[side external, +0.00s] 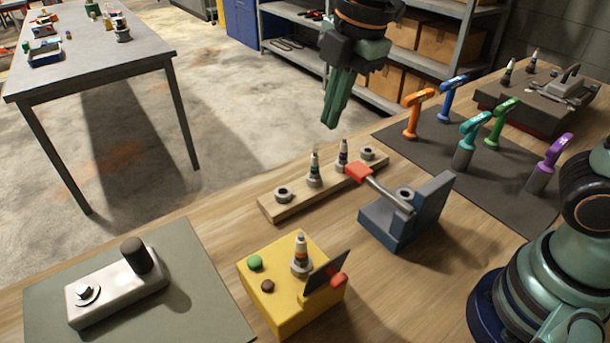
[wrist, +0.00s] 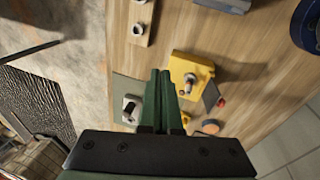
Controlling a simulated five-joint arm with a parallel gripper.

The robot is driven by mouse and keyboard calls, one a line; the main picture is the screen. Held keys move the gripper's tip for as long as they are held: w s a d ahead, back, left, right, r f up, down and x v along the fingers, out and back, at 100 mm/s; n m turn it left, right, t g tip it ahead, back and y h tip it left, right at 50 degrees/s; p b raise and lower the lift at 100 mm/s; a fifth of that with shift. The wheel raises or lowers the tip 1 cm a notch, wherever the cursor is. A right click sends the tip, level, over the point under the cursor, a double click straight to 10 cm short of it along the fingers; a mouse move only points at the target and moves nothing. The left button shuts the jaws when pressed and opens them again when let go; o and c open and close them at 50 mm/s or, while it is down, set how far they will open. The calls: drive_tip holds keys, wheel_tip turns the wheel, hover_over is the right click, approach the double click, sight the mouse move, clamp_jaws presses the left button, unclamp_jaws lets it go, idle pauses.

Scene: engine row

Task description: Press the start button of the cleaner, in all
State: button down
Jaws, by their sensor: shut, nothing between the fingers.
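The cleaner appears to be the yellow box (side external: 287,313) at the front middle of the bench; it also shows in the wrist view (wrist: 204,70). On its top are a green button (side external: 255,262) and a dark brown button (side external: 267,286). A spark plug (side external: 300,254) stands upright in a grey socket beside them. A dark plate (side external: 327,272) with a red knob is tilted at its right side. My gripper (side external: 330,122) is shut and empty, pointing down, well above the bench and apart from the box. In the wrist view the fingers (wrist: 160,74) lie left of the box; neither button is clear there.
A wooden rack (side external: 327,193) with two upright plugs stands behind the box. A blue-grey fixture (side external: 405,230) with a red-handled lever is to the right. A white device (side external: 115,287) lies on a green mat at left. Several coloured drivers stand on a dark mat (side external: 500,160).

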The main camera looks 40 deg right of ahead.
drive_tip(key=a+f+n+g, duration=0.1)
drive_tip(key=a+f+n, duration=0.1)
drive_tip(key=a+n, duration=0.5)
drive_tip(key=n+g+h, duration=0.1)
drive_tip(key=n, duration=0.9)
hover_over(255, 260)
wheel_tip(255, 260, down, 3)
drive_tip(key=shift+r, duration=0.15)
wheel_tip(255, 260, down, 14)
drive_tip(key=shift+f, duration=0.1)
